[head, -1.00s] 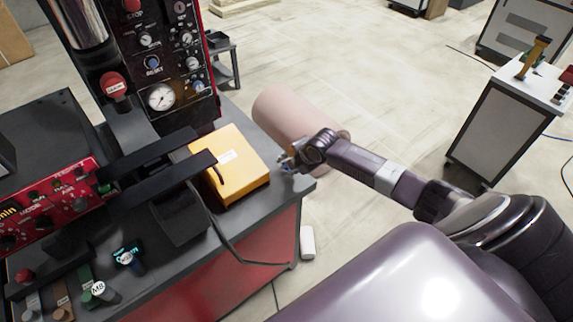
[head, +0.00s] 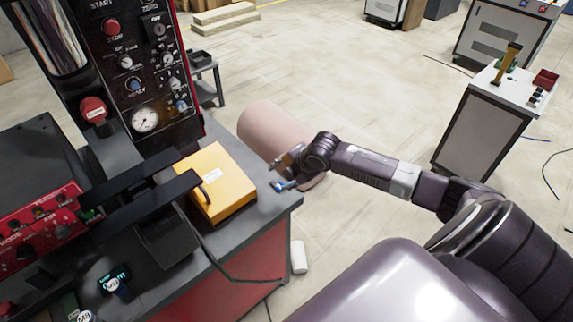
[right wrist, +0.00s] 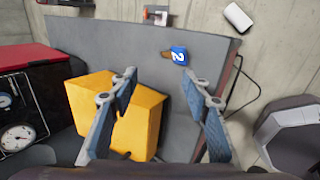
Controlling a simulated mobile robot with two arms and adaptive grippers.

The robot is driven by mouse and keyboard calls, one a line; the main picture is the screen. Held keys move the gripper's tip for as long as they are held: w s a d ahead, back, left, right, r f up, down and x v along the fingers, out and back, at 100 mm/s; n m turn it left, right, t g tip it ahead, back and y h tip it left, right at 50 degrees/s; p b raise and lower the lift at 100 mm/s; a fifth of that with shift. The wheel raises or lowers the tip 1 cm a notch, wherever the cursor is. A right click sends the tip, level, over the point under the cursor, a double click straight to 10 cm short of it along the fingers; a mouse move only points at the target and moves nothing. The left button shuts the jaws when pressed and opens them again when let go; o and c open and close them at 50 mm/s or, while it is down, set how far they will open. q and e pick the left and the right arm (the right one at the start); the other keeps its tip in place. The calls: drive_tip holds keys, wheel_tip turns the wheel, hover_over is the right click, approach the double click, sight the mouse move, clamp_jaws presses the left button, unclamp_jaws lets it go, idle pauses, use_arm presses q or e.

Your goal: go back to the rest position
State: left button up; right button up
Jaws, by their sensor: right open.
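My right gripper (head: 287,162) is open and empty. It reaches in from the right, over the right corner of the machine table. In the right wrist view its two blue-padded fingers (right wrist: 160,85) stand wide apart with nothing between them. A small blue piece with a white "2" and a brownish end lies on the grey tabletop beyond the fingertips in the right wrist view (right wrist: 178,55). In the head view this blue piece (head: 283,186) lies at the table corner just below the gripper, apart from it. My left gripper is not in view.
A yellow box (head: 216,182) stands on the grey table (head: 258,215), left of the gripper. The red and black control panel (head: 140,70) rises behind it. A pinkish cylinder (head: 265,130) is behind the gripper. A white cart (head: 470,140) stands at right, with open floor between.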

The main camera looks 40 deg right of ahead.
drive_tip(key=shift+v, duration=2.2)
drive_tip(key=s+a+f+m+g+y, duration=0.1)
drive_tip(key=s+a+f+m, duration=0.2)
drive_tip(key=s+a, duration=0.4)
drive_tip(key=s+a+f+m+g, duration=0.1)
drive_tip(key=s+a+f+m, duration=0.2)
drive_tip(key=a, duration=0.5)
drive_tip(key=s+a+r+m+g+h, duration=0.1)
drive_tip(key=s+a+m+g, duration=0.15)
drive_tip(key=s+m, duration=1.2)
drive_tip(key=s+f+n+b, duration=0.3)
drive_tip(key=f, duration=2.4)
drive_tip(key=s+d+f+g+b, duration=0.1)
drive_tip(key=s+d+f+b, duration=0.1)
drive_tip(key=s+f, duration=1.6)
wheel_tip(320, 180, down, 2)
drive_tip(key=shift+d+f+h+b, duration=0.2)
drive_tip(key=shift+d+h+b, duration=0.1)
drive_tip(key=shift+d+b, duration=0.1)
